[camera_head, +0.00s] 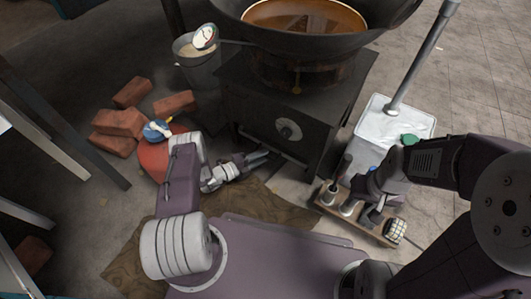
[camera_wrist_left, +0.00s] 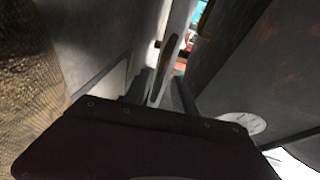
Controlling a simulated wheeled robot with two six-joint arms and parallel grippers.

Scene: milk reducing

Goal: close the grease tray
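The dark box stove (camera_head: 283,100) stands ahead with a round knob or dial on its front. A low dark ledge (camera_head: 275,143), which looks like the grease tray, shows at the foot of its front; how far it stands out is unclear. My left gripper (camera_head: 258,158) is low by the stove's front left, fingers a little apart and pointing toward it. In the left wrist view a thin curved grey piece (camera_wrist_left: 168,62), perhaps a handle, shows between or just beyond the fingers; contact cannot be told. My right gripper (camera_head: 362,195) is over a wooden rack, its fingers partly hidden.
A wide pan of brown liquid (camera_head: 305,17) sits on the stove. A bucket (camera_head: 197,62) and several bricks (camera_head: 120,122) lie to the left. A white container (camera_head: 385,130) with a pole and the wooden rack (camera_head: 388,236) are at right. A brown mat (camera_head: 275,207) lies in front.

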